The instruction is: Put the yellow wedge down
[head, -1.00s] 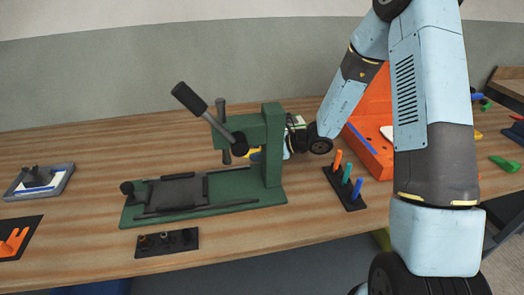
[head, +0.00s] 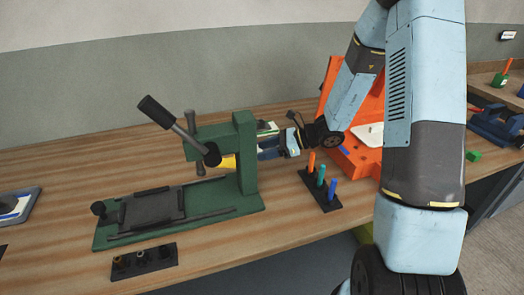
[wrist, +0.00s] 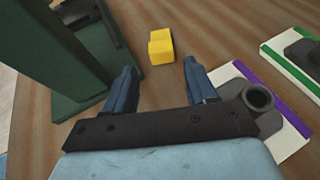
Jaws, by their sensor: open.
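The yellow wedge (wrist: 160,47) lies on the wooden table in the wrist view, just beyond my fingertips. In the head view the yellow wedge (head: 229,162) shows partly, behind the green press. My gripper (wrist: 160,70) is open, with its two blue fingers apart and nothing between them. The wedge stands clear of both fingers. In the head view my gripper (head: 268,150) is to the right of the press column, its tips partly hidden by it.
The green press (head: 247,165) with its lever stands close to the gripper's left. A white plate with a purple edge (wrist: 292,137) and a green-edged one (wrist: 270,52) lie at right. A rack of coloured pegs (head: 320,190) and an orange mould (head: 365,155) are to the right.

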